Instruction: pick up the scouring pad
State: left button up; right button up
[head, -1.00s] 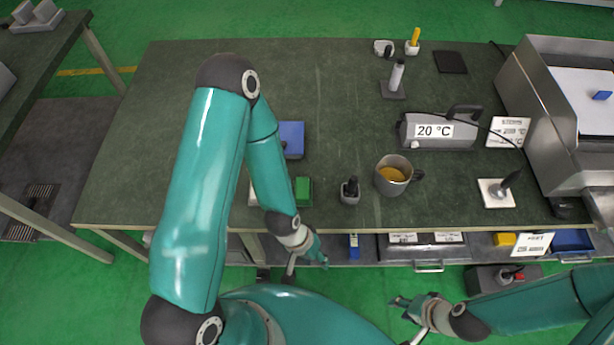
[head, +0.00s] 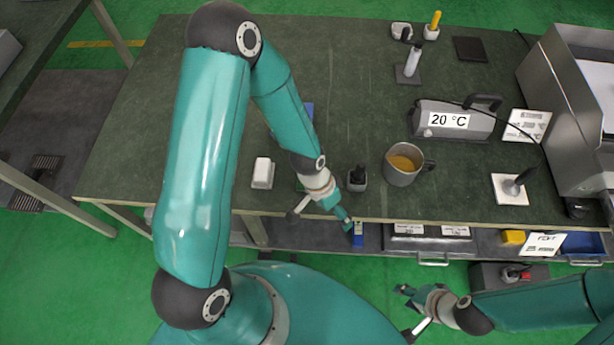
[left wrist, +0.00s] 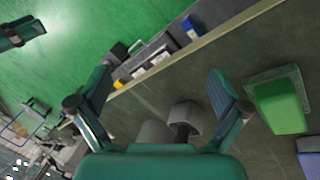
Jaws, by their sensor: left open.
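A green block, which looks like the scouring pad (left wrist: 280,107), lies on a flat grey-green base on the worktable, at the right of the left wrist view. In the head view my left arm hides nearly all of it. My left gripper (head: 343,218) is open and empty above the table's front edge. In the left wrist view its spread fingers (left wrist: 158,85) show, with the pad outside them, to the right of the right finger. My right gripper (head: 412,302) is in front of the table, low at the right; its jaws are too small to judge.
A dark-topped pot (head: 357,179) and a mug with yellow-brown contents (head: 401,166) stand near the front edge. A white block (head: 262,174) lies left of my left gripper. A blue object (head: 358,237) sits on the shelf below. The table's middle is clear.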

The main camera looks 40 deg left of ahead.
pick_arm(q)
jog(key=w+a+r+m+y+b, duration=0.5)
jog(key=a+r+m, duration=0.4)
jog(key=a+r, duration=0.45)
jog(key=shift+h, duration=0.5)
jog(key=f, duration=0.3)
jog(key=w+f, duration=0.1)
jog(key=f, duration=0.7)
jog(key=shift+w+f, duration=0.1)
jog(key=shift+w, duration=0.05)
jog(key=shift+w+d+f+b, duration=0.1)
jog(key=shift+f+b, duration=0.05)
jog(key=shift+f, duration=0.8)
jog(key=shift+w+d+f+b, duration=0.1)
jog(key=shift+w+f, duration=0.05)
jog(key=shift+f, duration=0.75)
jog(key=shift+w+d+f+b, duration=0.1)
jog(key=shift+f+b, duration=0.05)
jog(key=shift+f, duration=0.8)
jog(key=shift+c, duration=0.2)
jog(key=c, duration=1)
